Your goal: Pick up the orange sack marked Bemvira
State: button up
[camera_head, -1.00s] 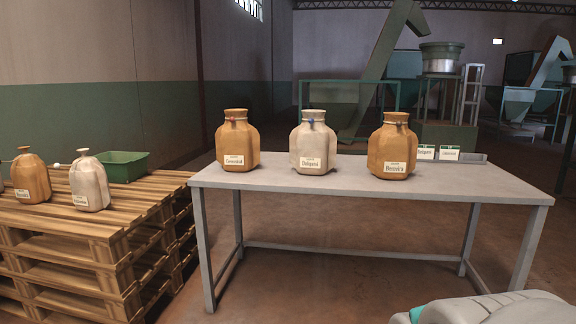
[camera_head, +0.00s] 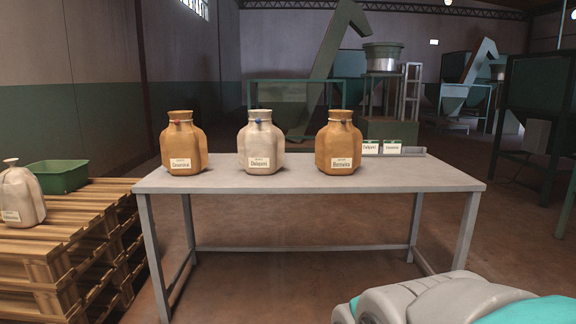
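An orange sack (camera_head: 339,141) stands upright at the right of the row on the grey table; its label appears to read Bemvira, though the small print is blurred. A white sack (camera_head: 260,142) with a blue tag, labelled something like Dalapani, stands in the middle. Another orange sack (camera_head: 183,142) with a red tag and a different label stands at the left. The three stand apart from each other. Part of my arm shows at the lower right, well in front of the table; my gripper is not in view.
The grey table (camera_head: 420,178) has bare room in front of the sacks. Two small label cards and a low tray (camera_head: 415,151) are at its back right. Stacked pallets (camera_head: 70,225) at left hold a white sack (camera_head: 20,195) and a green crate (camera_head: 58,177). Machinery stands behind.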

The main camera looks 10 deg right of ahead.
aim_at(338, 146)
jog(key=z, duration=0.35)
jog(key=i+j+z, duration=0.2)
jog(key=z, duration=0.2)
jog(key=i+j+z, duration=0.1)
jog(key=j+z, duration=0.3)
jog(key=i+j+z, duration=0.1)
jog(key=j+z, duration=0.65)
